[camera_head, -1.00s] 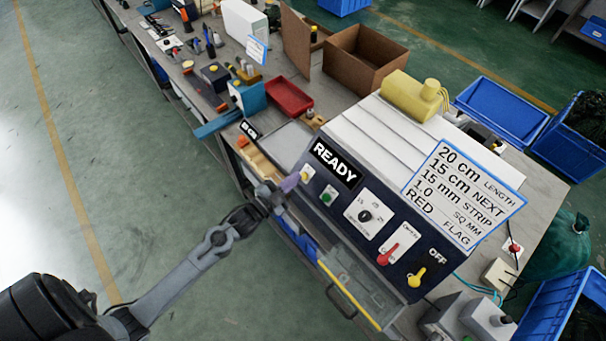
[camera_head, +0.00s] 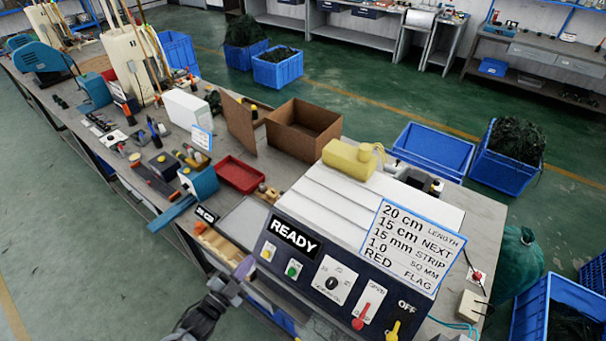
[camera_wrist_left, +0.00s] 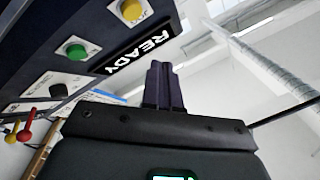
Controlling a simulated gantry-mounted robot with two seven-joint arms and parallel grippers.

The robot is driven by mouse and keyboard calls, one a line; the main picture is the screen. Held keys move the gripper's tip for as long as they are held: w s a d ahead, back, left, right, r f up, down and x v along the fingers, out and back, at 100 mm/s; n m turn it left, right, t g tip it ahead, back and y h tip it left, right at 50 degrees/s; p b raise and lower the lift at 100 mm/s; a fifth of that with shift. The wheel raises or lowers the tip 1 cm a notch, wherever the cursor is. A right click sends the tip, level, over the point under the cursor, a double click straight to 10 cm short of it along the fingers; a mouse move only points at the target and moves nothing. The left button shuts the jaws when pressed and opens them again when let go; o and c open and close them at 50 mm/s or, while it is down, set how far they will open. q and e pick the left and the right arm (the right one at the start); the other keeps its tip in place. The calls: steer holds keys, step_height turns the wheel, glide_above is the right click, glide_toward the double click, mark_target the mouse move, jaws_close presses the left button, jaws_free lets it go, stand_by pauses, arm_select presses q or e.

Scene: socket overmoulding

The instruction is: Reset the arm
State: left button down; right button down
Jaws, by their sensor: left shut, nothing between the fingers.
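My left gripper (camera_head: 238,276) is in front of the left end of the machine's control panel (camera_head: 315,268), near the yellow and green buttons. In the left wrist view its fingers (camera_wrist_left: 163,86) are together with nothing between them. The panel there carries a green button (camera_wrist_left: 76,51), a yellow button (camera_wrist_left: 132,10) and a READY display (camera_wrist_left: 138,52). A gap shows between the fingers and the panel. My right gripper is not in either view.
The machine bears a yellow part (camera_head: 349,160) and a settings sign (camera_head: 407,246). A red tray (camera_head: 241,178), a cardboard box (camera_head: 303,130) and a blue tool (camera_head: 199,183) lie behind on the bench. Blue crates (camera_head: 432,150) stand beyond. Green floor (camera_head: 70,230) at left is clear.

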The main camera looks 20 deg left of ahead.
arm_select(q)
steer(key=s+d+r+n+g+y, duration=0.1)
steer(key=s+d+r+n+g, duration=0.15)
steer(key=s+d+g, duration=0.5)
steer(key=s+d+f+n+g+y, duration=0.15)
steer(key=s+n+g, duration=0.45)
steer(key=s, duration=0.6)
step_height(320, 180, up, 13)
steer(key=g+p, duration=0.1)
steer(key=p, duration=1.2)
steer(key=shift+s+d+r+m, duration=0.15)
steer(key=shift+d+r+m, duration=0.1)
steer(key=shift+m, duration=0.1)
